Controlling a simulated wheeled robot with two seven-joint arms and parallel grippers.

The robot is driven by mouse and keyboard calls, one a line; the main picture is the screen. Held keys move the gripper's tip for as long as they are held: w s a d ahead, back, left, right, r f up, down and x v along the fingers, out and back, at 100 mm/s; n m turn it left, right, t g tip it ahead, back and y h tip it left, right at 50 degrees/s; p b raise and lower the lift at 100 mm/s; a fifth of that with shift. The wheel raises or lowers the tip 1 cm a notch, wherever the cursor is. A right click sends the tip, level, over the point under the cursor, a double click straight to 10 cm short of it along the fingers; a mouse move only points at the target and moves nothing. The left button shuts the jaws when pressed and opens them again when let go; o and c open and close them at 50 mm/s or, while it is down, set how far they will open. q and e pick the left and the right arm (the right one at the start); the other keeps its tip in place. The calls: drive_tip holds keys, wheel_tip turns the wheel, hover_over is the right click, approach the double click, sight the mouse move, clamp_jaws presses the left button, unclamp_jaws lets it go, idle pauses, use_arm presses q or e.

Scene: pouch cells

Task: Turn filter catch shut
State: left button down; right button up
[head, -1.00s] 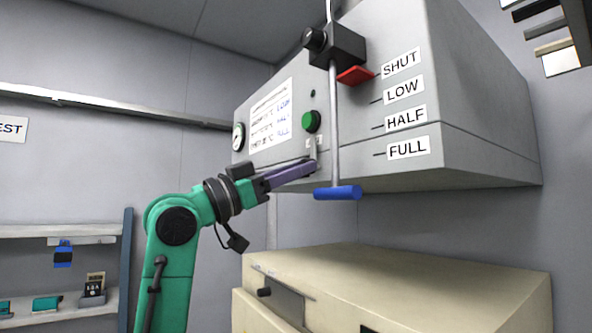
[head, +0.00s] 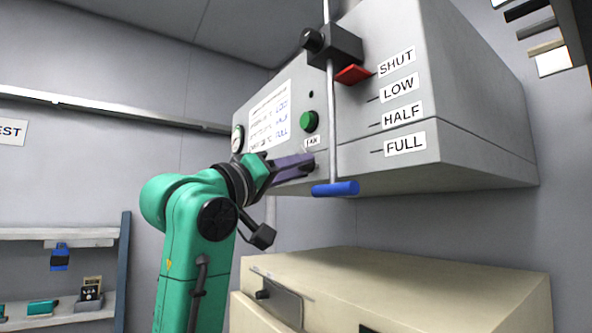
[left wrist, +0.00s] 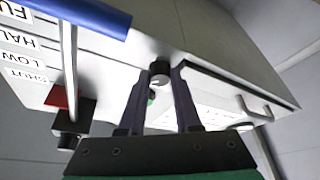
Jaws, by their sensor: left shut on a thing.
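The grey hood (head: 470,120) hangs on the wall with my left gripper (head: 306,166) at its lower front edge, under a small FAN label (head: 311,141). In the left wrist view my left gripper (left wrist: 160,78) has its fingertips on either side of a small black and pale knob-like part (left wrist: 160,68), which I take as the filter catch. The jaws are shut on it. The fingers hide it in the head view, and I cannot tell its exact turn. My right gripper is not in view.
Just right of my gripper hangs a rod with a blue handle (head: 335,188); its red pointer (head: 353,74) stands by the SHUT label (head: 396,62). A green button (head: 309,121) is above. A cream cabinet (head: 400,275) stands below. Shelves (head: 85,233) are at left.

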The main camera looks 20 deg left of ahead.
use_arm(q)
drive_tip(key=shift+s+d+r+n+g+y+p, duration=0.1)
drive_tip(key=shift+n+g+y+p, duration=0.45)
drive_tip(key=shift+n, duration=1.35)
drive_tip(key=shift+r+n+t+y+p, duration=0.15)
drive_tip(key=shift+n+y, duration=0.75)
drive_tip(key=shift+n, duration=1)
drive_tip(key=shift+s+d+r+n+g+y+p, duration=0.1)
drive_tip(key=shift+n+g+y+p, duration=0.45)
drive_tip(key=shift+n, duration=1.35)
drive_tip(key=c, duration=0.6)
unclamp_jaws()
drive_tip(key=shift+a, duration=0.1)
